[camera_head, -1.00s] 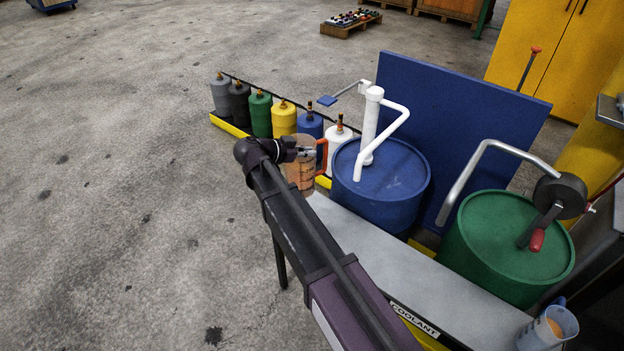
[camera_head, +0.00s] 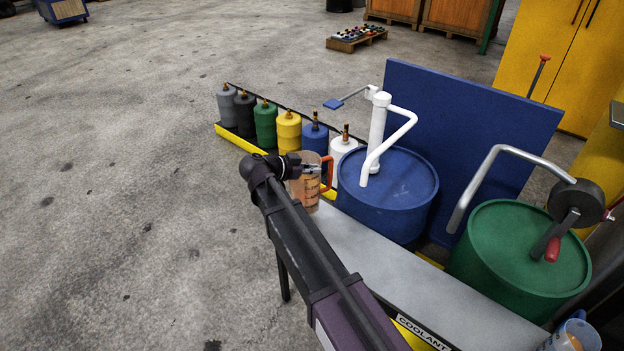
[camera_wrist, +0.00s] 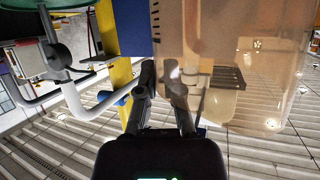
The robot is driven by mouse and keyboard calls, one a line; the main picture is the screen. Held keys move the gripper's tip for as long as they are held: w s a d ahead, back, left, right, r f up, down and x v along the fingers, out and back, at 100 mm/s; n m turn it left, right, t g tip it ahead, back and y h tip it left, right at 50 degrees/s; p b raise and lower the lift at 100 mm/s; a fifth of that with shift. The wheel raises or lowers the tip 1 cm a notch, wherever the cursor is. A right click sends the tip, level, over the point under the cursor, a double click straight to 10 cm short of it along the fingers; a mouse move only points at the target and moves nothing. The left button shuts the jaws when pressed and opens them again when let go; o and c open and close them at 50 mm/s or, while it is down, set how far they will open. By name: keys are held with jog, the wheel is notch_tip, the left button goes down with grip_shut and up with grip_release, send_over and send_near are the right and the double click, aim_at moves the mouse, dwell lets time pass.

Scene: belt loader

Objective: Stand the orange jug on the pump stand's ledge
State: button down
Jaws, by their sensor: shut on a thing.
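The jug (camera_head: 306,194) is a clear, amber-tinted measuring jug with dark marks and an orange handle (camera_head: 328,173). It is upright at the far left end of the pump stand's grey ledge (camera_head: 385,262), beside the blue drum. I cannot tell whether its base touches the ledge. My gripper (camera_head: 309,170) is shut on the jug's side, away from the handle. In the wrist view the jug (camera_wrist: 250,70) fills the upper right, against the fingers (camera_wrist: 162,82). The handle is not clear there.
A blue drum (camera_head: 400,195) with a white pump pipe (camera_head: 378,140) and a green drum (camera_head: 510,250) with a crank stand behind the ledge. Several bottles (camera_head: 264,122) line a yellow-edged rack. Another jug (camera_head: 573,336) is at lower right. Floor at left is clear.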

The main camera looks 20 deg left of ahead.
aim_at(309, 178)
jog(key=shift+f+b, duration=1.8)
jog(key=shift+f, duration=0.2)
jog(key=c, duration=0.8)
grip_release()
jog(key=shift+r, duration=0.2)
jog(key=shift+s+a+r+p, duration=0.25)
jog(key=shift+s+a+p, duration=0.05)
jog(key=shift+s+a, duration=0.05)
jog(key=p+v, duration=0.4)
jog(key=v, duration=0.7)
jog(key=shift+s+f, duration=0.1)
